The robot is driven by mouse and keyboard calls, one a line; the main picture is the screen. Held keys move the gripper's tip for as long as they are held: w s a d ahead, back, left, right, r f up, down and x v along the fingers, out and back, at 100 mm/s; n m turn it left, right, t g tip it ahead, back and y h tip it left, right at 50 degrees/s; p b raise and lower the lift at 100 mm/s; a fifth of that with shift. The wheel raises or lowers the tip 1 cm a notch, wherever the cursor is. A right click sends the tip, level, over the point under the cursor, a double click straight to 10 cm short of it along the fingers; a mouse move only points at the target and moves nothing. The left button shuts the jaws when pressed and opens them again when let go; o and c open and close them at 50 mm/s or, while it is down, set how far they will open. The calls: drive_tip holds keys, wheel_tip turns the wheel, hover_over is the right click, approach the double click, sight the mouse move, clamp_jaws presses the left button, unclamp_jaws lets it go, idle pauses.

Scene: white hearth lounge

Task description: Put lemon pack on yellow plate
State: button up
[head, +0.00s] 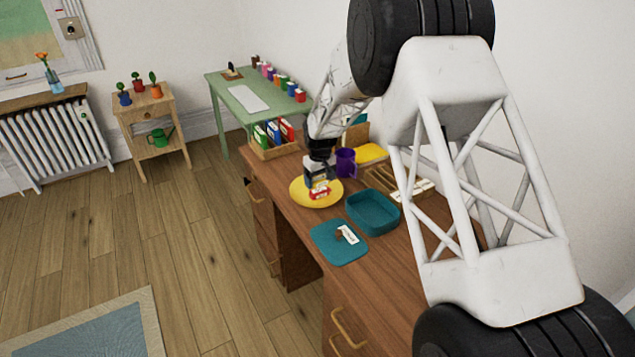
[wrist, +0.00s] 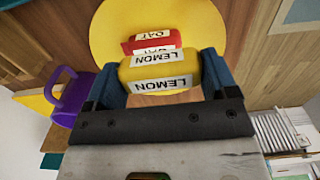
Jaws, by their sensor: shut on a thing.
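In the wrist view, a yellow pack labelled LEMON (wrist: 160,72) sits between the two blue fingers of my gripper (wrist: 165,82), which is shut on it. The yellow plate (wrist: 110,28) lies beyond and below the pack. A red pack labelled OAT (wrist: 152,40) is on the plate, just beyond the lemon pack. In the head view, my gripper (head: 319,184) is over the yellow plate (head: 300,201) on the wooden desk, and the red pack (head: 320,193) shows beneath it. I cannot tell whether the lemon pack touches the plate.
A purple mug (head: 346,162) stands right of the plate. A teal open box (head: 373,211) and its teal lid (head: 334,252) with a labelled item lie nearer. A wooden divided tray (head: 380,180) is behind the box. A file holder (head: 275,150) stands at the desk's far end.

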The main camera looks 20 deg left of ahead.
sight(317, 181)
drive_tip(key=shift+w+a+f, duration=0.1)
drive_tip(key=shift+w+a, duration=0.3)
drive_tip(key=shift+w, duration=0.4)
drive_tip(key=shift+w+a+f, duration=0.1)
drive_tip(key=shift+w+a, duration=0.3)
drive_tip(key=shift+w, duration=0.4)
drive_tip(key=shift+f, duration=1.75)
drive_tip(key=shift+f, duration=0.1)
drive_tip(key=o, duration=0.8)
wheel_tip(317, 181, up, 12)
drive_tip(key=shift+r, duration=0.15)
